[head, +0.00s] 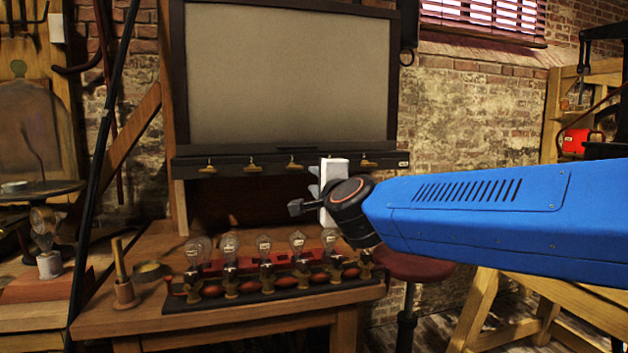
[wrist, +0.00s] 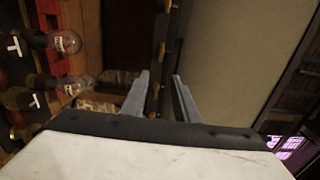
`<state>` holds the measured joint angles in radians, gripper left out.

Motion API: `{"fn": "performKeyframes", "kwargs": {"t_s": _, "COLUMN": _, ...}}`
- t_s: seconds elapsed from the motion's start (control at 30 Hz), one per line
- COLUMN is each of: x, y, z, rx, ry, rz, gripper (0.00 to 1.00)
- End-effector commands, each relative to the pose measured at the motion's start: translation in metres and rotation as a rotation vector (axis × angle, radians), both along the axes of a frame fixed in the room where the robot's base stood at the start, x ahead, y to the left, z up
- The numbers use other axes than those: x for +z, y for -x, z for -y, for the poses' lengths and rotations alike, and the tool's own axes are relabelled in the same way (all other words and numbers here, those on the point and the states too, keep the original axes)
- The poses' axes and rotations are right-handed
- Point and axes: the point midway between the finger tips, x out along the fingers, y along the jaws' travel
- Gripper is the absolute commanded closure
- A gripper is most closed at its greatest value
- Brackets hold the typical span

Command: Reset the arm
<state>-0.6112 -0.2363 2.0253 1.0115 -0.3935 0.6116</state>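My arm (head: 470,218), blue with a dark wrist joint, reaches in from the right in the head view. My gripper (head: 303,207) points left, in front of the board's lower rail and above the bench with the bulbs. In the wrist view my gripper (wrist: 161,90) shows two grey fingers standing apart with nothing between them, so it is open and empty. It touches nothing that I can see.
A row of glass bulbs (head: 264,246) stands on the wooden bench (head: 235,320) below my gripper. Behind is a framed grey board (head: 288,75) above a dark rail with brass hooks (head: 250,163). A red stool (head: 412,265) stands under my arm.

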Motion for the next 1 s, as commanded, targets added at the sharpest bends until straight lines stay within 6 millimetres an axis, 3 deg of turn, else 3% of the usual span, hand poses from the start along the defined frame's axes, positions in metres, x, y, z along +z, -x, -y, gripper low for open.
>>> {"fn": "performKeyframes", "kwargs": {"t_s": 0.3, "x": -0.001, "y": 0.001, "z": 0.002, "rx": 0.002, "ry": 0.007, "rz": 0.000, "gripper": 0.73}}
{"fn": "performKeyframes", "kwargs": {"t_s": 0.47, "x": -0.013, "y": 0.015, "z": 0.020, "rx": 0.052, "ry": 0.126, "rz": 0.000, "gripper": 0.73}}
{"fn": "performKeyframes", "kwargs": {"t_s": 0.57, "x": -0.035, "y": 0.036, "z": 0.042, "rx": 0.116, "ry": 0.286, "rz": -0.012, "gripper": 0.73}}
{"fn": "performKeyframes", "kwargs": {"t_s": 0.67, "x": -0.069, "y": 0.064, "z": 0.069, "rx": 0.190, "ry": 0.478, "rz": -0.043, "gripper": 0.73}}
{"fn": "performKeyframes", "kwargs": {"t_s": 1.0, "x": -0.208, "y": 0.181, "z": 0.173, "rx": 0.422, "ry": 1.049, "rz": -0.259, "gripper": 0.73}}
